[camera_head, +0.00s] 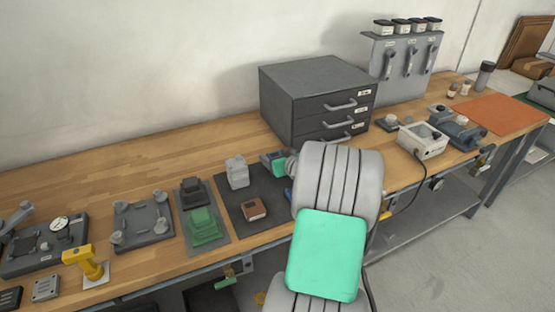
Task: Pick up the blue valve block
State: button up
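A small blue piece (288,194), which may be the blue valve block, shows at the right of the dark mat (236,213). My arm covers most of it, so its full shape is hidden. A block with teal and blue parts (273,161) sits at the mat's back edge, close to the left of my arm. My own grey arm with a green panel fills the middle foreground. My gripper's fingers are hidden behind it, and I cannot see whether they touch anything.
A brown block (253,209) and a light grey block (237,172) stand on the mat. Left of it, a grey plate (211,239) bears green (204,226) and black blocks. A grey drawer cabinet (280,96) stands behind. The wooden bench (90,181) is clear at back left.

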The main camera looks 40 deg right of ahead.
jog(key=c, duration=1.5)
jog(key=shift+r, duration=0.1)
